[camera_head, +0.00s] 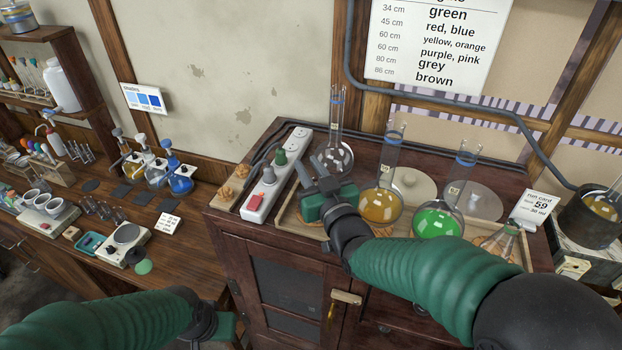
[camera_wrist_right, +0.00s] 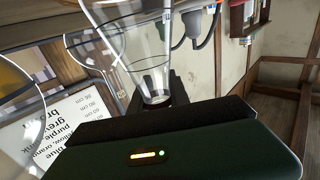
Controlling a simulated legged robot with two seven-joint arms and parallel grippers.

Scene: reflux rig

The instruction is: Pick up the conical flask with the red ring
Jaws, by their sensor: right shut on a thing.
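My right gripper (camera_head: 318,172) is over the left part of the cabinet top, in front of a clear long-necked flask (camera_head: 338,115). In the right wrist view it is shut on the neck of a clear, cone-shaped glass flask (camera_wrist_right: 150,65), which widens away from the neck. A dark band shows around this neck; I cannot tell that it is red. In the head view the held flask is mostly hidden by my gripper. My left gripper (camera_head: 217,326) is low at the front, partly cut off, and its fingers are not clear.
Flasks with amber (camera_head: 379,205) and green (camera_head: 437,222) liquid stand close right of my right gripper. A power strip (camera_head: 277,175) lies left. A dark pot (camera_head: 590,217) stands far right.

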